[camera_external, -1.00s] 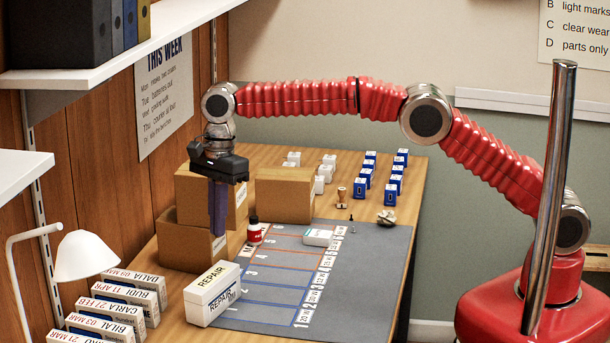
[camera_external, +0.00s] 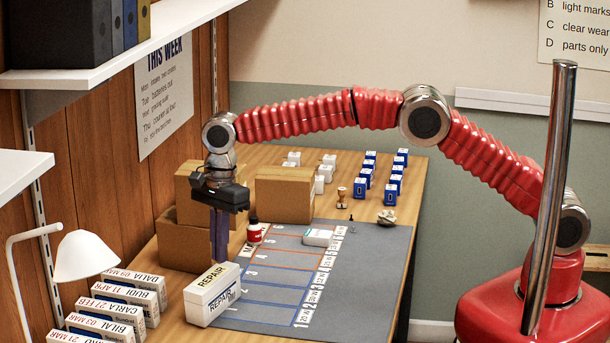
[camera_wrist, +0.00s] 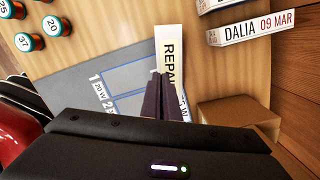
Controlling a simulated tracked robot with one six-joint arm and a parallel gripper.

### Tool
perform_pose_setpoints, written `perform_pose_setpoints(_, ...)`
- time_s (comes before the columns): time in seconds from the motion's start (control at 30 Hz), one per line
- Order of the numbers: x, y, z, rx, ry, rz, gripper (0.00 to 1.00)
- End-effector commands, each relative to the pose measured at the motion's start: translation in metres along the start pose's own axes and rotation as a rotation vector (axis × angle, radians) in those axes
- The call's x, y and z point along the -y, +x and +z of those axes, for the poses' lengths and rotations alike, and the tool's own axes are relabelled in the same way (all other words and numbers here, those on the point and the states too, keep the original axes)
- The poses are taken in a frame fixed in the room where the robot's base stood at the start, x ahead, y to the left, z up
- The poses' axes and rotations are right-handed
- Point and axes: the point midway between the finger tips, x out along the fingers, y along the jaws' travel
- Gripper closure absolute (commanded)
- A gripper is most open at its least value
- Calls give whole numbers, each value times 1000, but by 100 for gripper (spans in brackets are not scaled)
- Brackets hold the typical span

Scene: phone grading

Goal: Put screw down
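My gripper (camera_external: 220,262) points down just behind the white REPAIR box (camera_external: 205,305), its fingertips close to the top of the box in this view. In the wrist view the two dark fingers (camera_wrist: 160,76) are close together, over the REPAIR box (camera_wrist: 168,32). A small pale metallic bit (camera_wrist: 154,73) shows at the fingertips and looks like the screw. It is too small to make out its shape. In the outside view the screw cannot be seen. The box's opening, if any, cannot be made out.
The grey mat (camera_external: 365,290) with marked lanes lies right of the box. Brown cartons (camera_external: 180,245) are behind my gripper. Labelled white boxes (camera_external: 125,300) stand in a row at the left.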

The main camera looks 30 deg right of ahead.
Motion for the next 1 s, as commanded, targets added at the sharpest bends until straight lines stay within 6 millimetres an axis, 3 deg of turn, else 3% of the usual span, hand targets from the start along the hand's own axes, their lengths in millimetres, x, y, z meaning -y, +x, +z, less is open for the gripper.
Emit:
perform_pose_setpoints(0.3, 0, 34, -4, -1, 0, 2, 100)
perform_pose_setpoints(0.7, 0, 38, -4, 0, 0, 1, 100)
perform_pose_setpoints(1.0, 0, 38, -4, 0, 0, 1, 80)
